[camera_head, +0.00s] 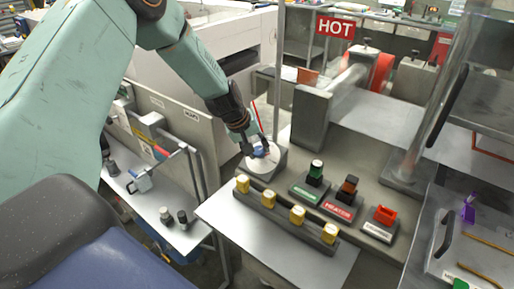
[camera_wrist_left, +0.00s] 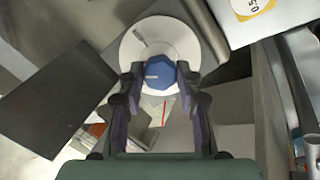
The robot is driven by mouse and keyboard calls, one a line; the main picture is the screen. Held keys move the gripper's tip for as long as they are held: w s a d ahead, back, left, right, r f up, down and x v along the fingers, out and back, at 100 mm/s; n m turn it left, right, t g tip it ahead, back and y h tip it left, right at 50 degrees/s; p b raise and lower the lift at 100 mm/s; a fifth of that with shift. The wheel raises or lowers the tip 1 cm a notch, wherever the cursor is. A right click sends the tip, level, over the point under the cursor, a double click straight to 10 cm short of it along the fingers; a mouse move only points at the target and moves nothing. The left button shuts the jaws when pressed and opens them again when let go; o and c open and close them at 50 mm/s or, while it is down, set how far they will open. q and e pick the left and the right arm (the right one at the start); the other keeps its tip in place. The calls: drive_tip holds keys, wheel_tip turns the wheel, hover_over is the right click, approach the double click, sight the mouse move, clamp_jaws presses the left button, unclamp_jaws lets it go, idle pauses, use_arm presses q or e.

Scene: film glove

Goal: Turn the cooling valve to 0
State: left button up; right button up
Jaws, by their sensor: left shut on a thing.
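The cooling valve is a blue knob (camera_wrist_left: 158,73) on a round white dial (camera_wrist_left: 172,36) with small dark lettering. In the head view the dial (camera_head: 264,164) sits on a grey block left of the control row, and the blue knob (camera_head: 259,150) shows partly between the fingers. My left gripper (camera_head: 255,146) reaches down onto it. In the left wrist view the fingers of my left gripper (camera_wrist_left: 158,78) are on both sides of the knob, shut on it. The dial's numbers are too small to read. My right gripper is not in view.
A red HOT sign (camera_head: 335,27) and a clear upright panel (camera_head: 430,110) stand nearby.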

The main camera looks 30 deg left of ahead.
use_arm(q)
drive_tip(key=n, duration=0.3)
drive_tip(key=shift+a+n, duration=0.1)
drive_tip(key=shift+n, duration=0.2)
drive_tip(key=shift+n+t+b, duration=0.4)
drive_tip(key=shift+n+b, duration=0.05)
drive_tip(key=shift+n, duration=1.35)
drive_tip(key=o, duration=1.2)
drive_tip(key=shift+s, duration=0.15)
drive_tip(key=shift+c, duration=0.2)
drive_tip(key=v, duration=1.2)
drive_tip(key=shift+a, duration=0.2)
